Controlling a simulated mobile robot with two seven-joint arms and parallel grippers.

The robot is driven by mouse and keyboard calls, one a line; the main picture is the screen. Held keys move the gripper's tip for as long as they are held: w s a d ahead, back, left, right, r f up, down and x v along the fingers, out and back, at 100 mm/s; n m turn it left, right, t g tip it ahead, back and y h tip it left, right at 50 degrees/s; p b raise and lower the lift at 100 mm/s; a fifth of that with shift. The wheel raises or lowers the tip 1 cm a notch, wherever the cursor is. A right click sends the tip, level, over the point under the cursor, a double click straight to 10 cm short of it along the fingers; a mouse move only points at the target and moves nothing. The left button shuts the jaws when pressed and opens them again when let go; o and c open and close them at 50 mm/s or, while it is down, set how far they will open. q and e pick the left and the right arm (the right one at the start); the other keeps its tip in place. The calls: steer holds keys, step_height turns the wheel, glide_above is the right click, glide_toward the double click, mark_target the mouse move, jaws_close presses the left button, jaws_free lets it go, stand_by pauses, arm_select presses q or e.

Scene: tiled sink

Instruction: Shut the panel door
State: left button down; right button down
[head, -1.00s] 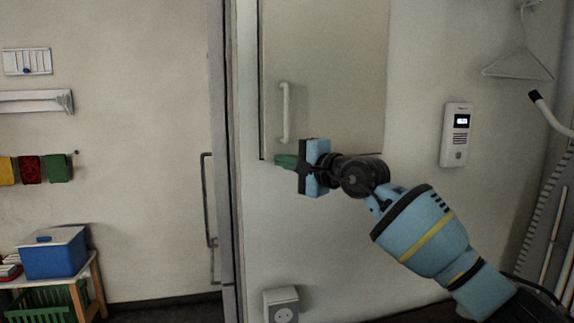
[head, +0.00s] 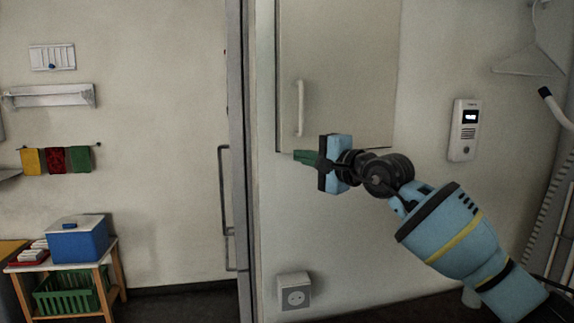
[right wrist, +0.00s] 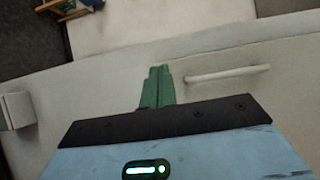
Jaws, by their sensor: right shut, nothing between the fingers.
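The panel door (head: 345,70) is a flat grey-beige panel on the wall with a white vertical bar handle (head: 300,108) near its left edge. It looks flat or nearly flat against the wall; I cannot tell whether a small gap remains. My right gripper (head: 304,158) has its green fingers together and empty, just below the handle at the panel's lower left corner. Whether the fingers touch the panel is unclear. In the right wrist view the shut fingers (right wrist: 157,88) point to the left of the handle (right wrist: 228,74). My left gripper is not in view.
A grey door post (head: 243,160) stands left of the panel, with a long dark handle (head: 223,205) beside it. A socket box (head: 293,291) is low on the wall. An intercom (head: 464,130) hangs to the right. A bench with a blue box (head: 78,240) is far left.

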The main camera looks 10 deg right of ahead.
steer(key=s+a, duration=0.4)
steer(key=s, duration=0.2)
steer(key=shift+a+f, duration=0.3)
steer(key=shift+a, duration=0.1)
steer(key=shift+s, duration=0.1)
